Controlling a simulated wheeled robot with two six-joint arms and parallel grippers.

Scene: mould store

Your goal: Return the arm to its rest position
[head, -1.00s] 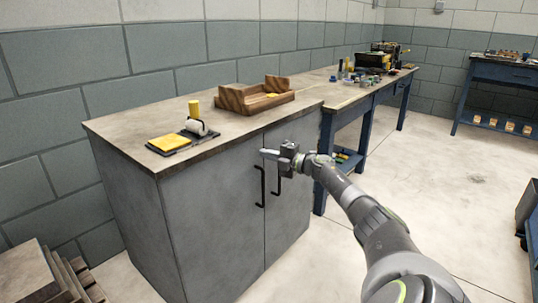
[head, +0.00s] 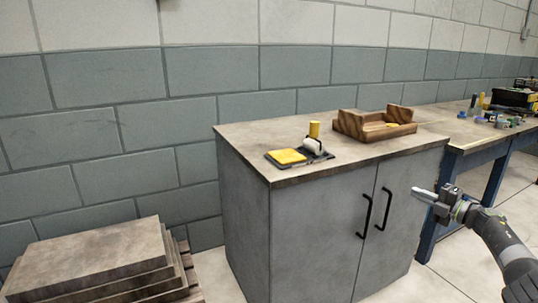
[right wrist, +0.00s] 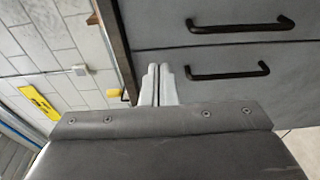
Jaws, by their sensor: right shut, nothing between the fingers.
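My right gripper (head: 424,194) is at the right of the head view, in front of the grey cabinet (head: 320,240) near its right edge. Its fingers are shut with nothing between them. In the right wrist view the shut fingers (right wrist: 158,86) point toward the cabinet front, beside the two black door handles (right wrist: 235,70). The fingers look apart from the handles. My right arm (head: 495,240) reaches in from the lower right. My left gripper does not show.
On the cabinet top stand a wooden tray (head: 372,132), a yellow pad (head: 287,156) and a roller (head: 314,145). A workbench (head: 470,140) with several tools is at the right. Stacked slabs (head: 95,255) lie at the lower left. Bare floor shows at the lower right.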

